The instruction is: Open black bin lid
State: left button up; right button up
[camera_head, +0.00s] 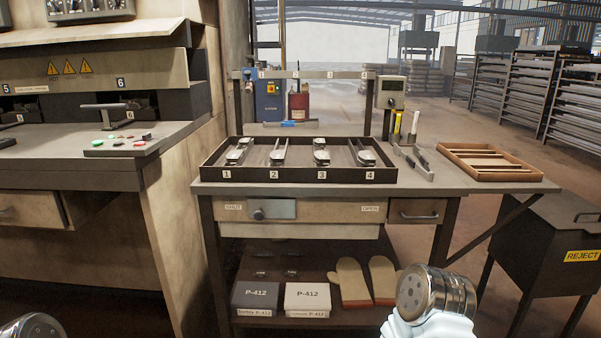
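The black bin (540,262) stands at the right edge of the head view, on legs, with a yellow REJECT label on its front. Its lid (556,219) looks shut, with a handle (587,215) on it near the right edge. The bin's right side is cut off by the frame. A metallic, rounded part of my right arm shows at the bottom, left of the bin and apart from it. A small part of my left arm shows at the bottom left corner. No gripper fingers are visible on either arm.
The workbench (470,187) stands left of the bin, its right end close to the lid. It bears a dark tray (262,178) with numbered slots holding metal parts, and a shallow brown tray (487,174). Boxes and gloves lie on the shelf below. Floor shows between bench and bin.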

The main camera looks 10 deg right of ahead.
aim_at(566, 209)
jog(key=z, duration=0.5)
jog(key=i+l+z, duration=0.1)
jog(key=z, duration=0.85)
jog(key=i+z, duration=0.1)
jog(key=z, duration=0.4)
jog(key=i+l+z, duration=0.15)
jog(key=i, duration=0.2)
jog(key=i+l+z, duration=0.15)
jog(key=i, duration=0.2)
